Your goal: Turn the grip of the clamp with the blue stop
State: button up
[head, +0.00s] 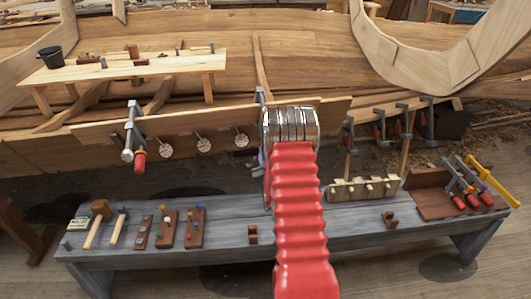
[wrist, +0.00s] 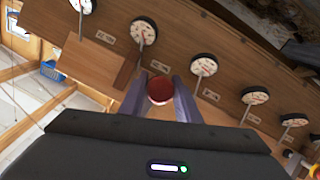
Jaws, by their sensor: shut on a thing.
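In the wrist view, my gripper (wrist: 160,86) has its two grey-purple fingers on either side of a round dark red grip (wrist: 160,90), seen end-on, and is shut on it. In the head view, my red arm cover hides the gripper and this grip. The top of a grey clamp (head: 260,96) shows on the plank just left of my arm; the rest is hidden. Another clamp (head: 130,128) with a red grip (head: 139,162) hangs on the plank at the left. I cannot see a blue stop on the held clamp.
Several round dials (head: 204,145) line the plank (head: 100,132). The grey bench (head: 340,235) below carries mallets (head: 96,222), peg boards (head: 168,228) and, at right, loose clamps (head: 465,185). More clamps (head: 379,128) hang behind. A curved wooden frame (head: 440,65) stands upper right.

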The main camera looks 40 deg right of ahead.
jog(key=n+h, duration=0.1)
jog(key=n+g+h, duration=0.1)
jog(key=n+h, duration=0.1)
jog(key=shift+s+d+r, duration=0.15)
jog(key=shift+d, duration=0.2)
dwell(0.3)
jog(key=o, duration=0.7)
jog(key=shift+c, duration=0.2)
jog(key=o, duration=0.4)
jog(key=shift+a, duration=0.15)
jog(key=shift+a, duration=0.1)
